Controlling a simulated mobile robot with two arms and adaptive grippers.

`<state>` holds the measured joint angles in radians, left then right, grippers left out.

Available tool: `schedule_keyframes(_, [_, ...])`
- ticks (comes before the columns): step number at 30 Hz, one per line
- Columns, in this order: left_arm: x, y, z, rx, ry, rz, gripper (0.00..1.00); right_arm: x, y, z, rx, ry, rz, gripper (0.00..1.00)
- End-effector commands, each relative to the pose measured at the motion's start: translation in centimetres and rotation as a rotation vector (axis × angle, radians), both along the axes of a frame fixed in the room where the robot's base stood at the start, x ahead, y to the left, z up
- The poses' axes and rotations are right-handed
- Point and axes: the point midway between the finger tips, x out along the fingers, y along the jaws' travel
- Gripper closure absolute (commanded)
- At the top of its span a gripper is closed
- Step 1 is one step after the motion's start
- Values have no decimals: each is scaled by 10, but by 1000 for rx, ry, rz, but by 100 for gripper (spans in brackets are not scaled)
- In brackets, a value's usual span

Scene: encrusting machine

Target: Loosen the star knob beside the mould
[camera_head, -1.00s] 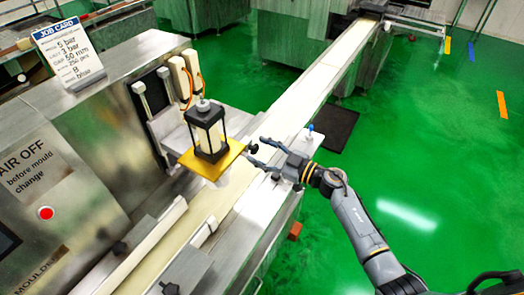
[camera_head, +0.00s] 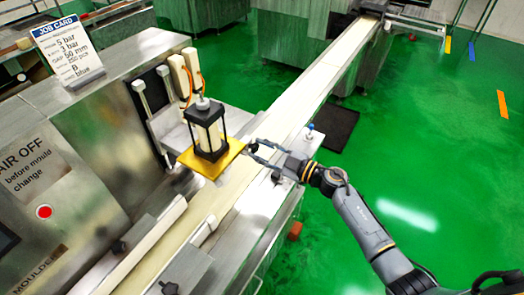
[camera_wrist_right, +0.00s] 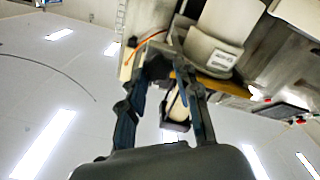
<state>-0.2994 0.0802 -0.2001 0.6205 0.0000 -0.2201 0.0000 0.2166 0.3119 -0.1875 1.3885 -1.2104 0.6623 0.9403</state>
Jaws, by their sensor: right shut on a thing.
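The mould (camera_head: 209,132), a black-framed block with cream panels, stands upright on a yellow plate (camera_head: 205,168) in the head view. A small black star knob (camera_head: 253,148) is beside it, at the plate's right. My right gripper (camera_head: 256,148) reaches in from the right and is shut on this knob. In the right wrist view, the fingers (camera_wrist_right: 165,75) close in around the dark knob (camera_wrist_right: 158,67); they partly hide it. The yellow plate's edge (camera_wrist_right: 226,88) shows just to the right. My left gripper is not in view.
The pale conveyor belt (camera_head: 317,85) runs to the back right. Another black knob (camera_head: 276,176) sits below my gripper, and a blue-topped fitting (camera_head: 311,128) is close to it. A job card (camera_head: 67,48) stands on the steel housing.

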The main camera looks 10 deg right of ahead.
Motion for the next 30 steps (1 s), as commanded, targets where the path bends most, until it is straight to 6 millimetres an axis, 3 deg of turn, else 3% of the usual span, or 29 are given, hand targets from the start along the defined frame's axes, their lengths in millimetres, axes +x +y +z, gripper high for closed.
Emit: schedule_keyframes(30, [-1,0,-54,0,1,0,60,-2,1,-8,-689,-683,2,100])
